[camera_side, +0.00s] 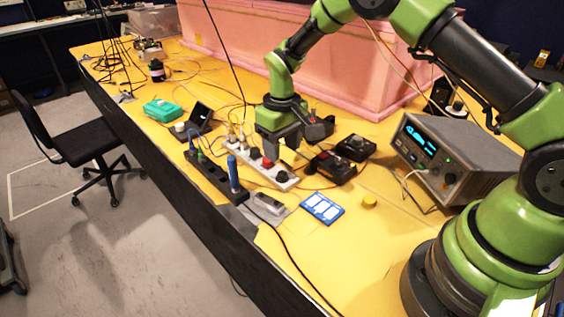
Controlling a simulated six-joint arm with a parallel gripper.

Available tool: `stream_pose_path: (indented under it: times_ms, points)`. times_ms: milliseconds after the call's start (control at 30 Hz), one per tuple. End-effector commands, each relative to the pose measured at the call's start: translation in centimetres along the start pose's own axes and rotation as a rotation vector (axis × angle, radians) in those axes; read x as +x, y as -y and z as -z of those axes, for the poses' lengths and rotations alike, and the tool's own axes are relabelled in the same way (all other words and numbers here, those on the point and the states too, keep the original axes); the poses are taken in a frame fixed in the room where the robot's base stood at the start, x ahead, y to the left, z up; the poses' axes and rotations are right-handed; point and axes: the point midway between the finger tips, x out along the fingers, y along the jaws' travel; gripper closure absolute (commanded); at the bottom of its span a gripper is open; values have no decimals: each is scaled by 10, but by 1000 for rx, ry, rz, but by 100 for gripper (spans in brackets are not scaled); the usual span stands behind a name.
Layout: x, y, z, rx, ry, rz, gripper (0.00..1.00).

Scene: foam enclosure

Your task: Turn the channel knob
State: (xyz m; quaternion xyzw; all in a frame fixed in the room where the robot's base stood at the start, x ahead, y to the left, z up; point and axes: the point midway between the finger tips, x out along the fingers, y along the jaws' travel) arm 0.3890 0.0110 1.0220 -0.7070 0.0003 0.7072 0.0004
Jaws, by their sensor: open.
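My gripper (284,151) points down over the middle of the yellow table. Its jaws are apart, with nothing visibly held between them. Just below and in front of it lies a white strip (252,171) with a red part (268,163) and a dark round knob (282,176). The gripper appears to be above or just behind the strip; contact cannot be told. A grey bench instrument (440,160) with a cyan display stands at the right and has a small round knob (449,178) on its front. Which knob is the channel knob cannot be told.
Two black boxes (332,167) (356,148) sit right of the gripper. A dark strip (214,178) with a blue upright part (233,172) runs along the front edge. A blue-white card (322,208) lies nearby. Cables cross the table. The pink foam wall (300,70) stands behind.

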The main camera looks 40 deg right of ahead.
Motion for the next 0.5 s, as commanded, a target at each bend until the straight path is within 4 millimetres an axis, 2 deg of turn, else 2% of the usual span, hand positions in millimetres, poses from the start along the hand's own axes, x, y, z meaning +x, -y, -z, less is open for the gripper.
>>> stream_pose_path:
  times_ms: [100, 200, 500]
  points:
    - [-20, 0, 0, -1, -3, 0, 51]
    - [-29, 0, 0, 0, -2, 0, 51]
    - [-34, 0, 0, -1, 0, 0, 51]
